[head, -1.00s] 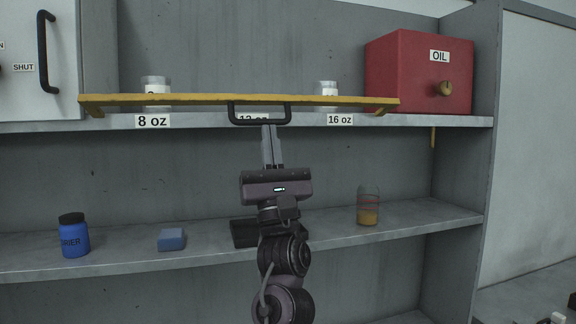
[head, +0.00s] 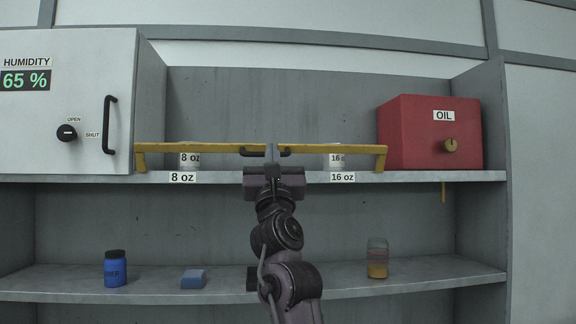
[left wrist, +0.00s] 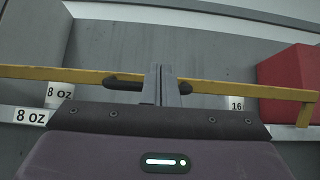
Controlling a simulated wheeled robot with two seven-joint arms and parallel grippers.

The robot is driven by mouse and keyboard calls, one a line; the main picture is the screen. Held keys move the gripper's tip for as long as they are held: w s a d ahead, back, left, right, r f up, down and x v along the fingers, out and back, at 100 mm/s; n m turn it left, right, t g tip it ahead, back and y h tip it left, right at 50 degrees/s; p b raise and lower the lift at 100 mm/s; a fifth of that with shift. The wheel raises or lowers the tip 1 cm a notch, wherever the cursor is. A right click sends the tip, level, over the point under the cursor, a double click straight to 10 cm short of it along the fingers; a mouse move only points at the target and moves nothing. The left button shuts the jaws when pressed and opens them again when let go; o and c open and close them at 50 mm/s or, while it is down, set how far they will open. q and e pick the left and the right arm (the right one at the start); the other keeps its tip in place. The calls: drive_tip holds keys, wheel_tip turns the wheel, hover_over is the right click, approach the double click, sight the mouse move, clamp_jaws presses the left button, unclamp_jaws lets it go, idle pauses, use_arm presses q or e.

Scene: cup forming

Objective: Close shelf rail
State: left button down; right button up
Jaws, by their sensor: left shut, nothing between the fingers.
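The yellow shelf rail (head: 220,147) runs level across the front of the upper shelf, with a dark handle (head: 252,151) at its middle. My left gripper (head: 272,152) is shut and empty, its fingers upright in front of the handle. In the left wrist view the closed fingers (left wrist: 160,84) overlap the rail (left wrist: 215,88) and handle (left wrist: 124,82); whether they touch cannot be told. Behind the rail stand white-labelled 8 oz (head: 189,160) and 16 oz (head: 337,161) containers. The middle one is hidden by my gripper. My right gripper is not in view.
A red OIL box (head: 430,132) stands right of the rail, a white humidity cabinet (head: 60,110) left. The lower shelf (head: 150,283) holds a blue jar (head: 115,268), a blue block (head: 193,279) and a layered jar (head: 377,257).

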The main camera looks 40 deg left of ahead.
use_arm(q)
drive_tip(key=shift+w+a+r, duration=0.25)
drive_tip(key=shift+a+r, duration=0.2)
drive_tip(key=shift+a, duration=0.1)
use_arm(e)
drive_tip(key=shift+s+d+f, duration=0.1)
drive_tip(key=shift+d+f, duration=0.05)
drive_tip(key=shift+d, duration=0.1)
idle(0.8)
